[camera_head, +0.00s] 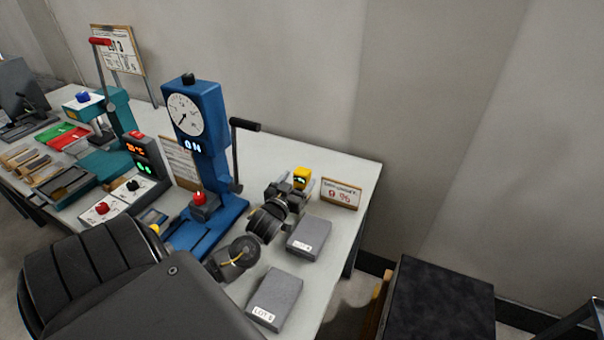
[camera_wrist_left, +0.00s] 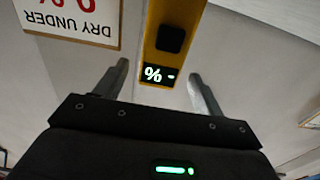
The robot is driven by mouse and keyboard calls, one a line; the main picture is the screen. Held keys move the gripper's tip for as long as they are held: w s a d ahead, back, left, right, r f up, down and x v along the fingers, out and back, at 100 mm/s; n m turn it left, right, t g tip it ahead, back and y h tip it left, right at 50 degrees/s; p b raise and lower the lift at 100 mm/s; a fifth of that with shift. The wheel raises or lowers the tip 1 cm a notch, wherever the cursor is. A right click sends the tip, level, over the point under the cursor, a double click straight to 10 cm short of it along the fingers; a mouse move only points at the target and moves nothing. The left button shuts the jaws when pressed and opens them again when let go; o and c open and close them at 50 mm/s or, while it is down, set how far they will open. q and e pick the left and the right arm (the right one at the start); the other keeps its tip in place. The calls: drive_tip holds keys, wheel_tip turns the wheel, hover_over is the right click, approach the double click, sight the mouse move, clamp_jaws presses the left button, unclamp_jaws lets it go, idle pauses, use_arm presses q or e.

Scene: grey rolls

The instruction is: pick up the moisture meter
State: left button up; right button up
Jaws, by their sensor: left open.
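The moisture meter (camera_head: 301,175) is a yellow device near the right end of the bench in the head view, partly hidden by my gripper. In the left wrist view, the meter (camera_wrist_left: 174,28) shows its yellow body, a black button and a lit display with a % sign. My left gripper (camera_head: 289,189) is open at the meter. In the wrist view, the fingers of my left gripper (camera_wrist_left: 160,86) stand on either side of the meter's display end, with a visible gap on each side. My right gripper is not in view.
A small sign (camera_head: 341,193) stands just right of the meter. Two grey blocks with labels, one nearer (camera_head: 275,298) and one farther (camera_head: 309,239), lie beside my arm. A blue press (camera_head: 207,130) with a dial and lever stands to the left. A dark-topped box (camera_head: 442,297) stands right of the bench.

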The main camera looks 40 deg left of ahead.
sight(305, 170)
use_arm(q)
drive_tip(key=shift+w+a+r, duration=0.1)
drive_tip(key=shift+w+r, duration=0.1)
drive_tip(key=shift+w, duration=0.2)
drive_tip(key=p+x, duration=0.1)
drive_tip(key=x, duration=0.3)
drive_tip(key=shift+w, duration=0.2)
drive_tip(key=c, duration=1.2)
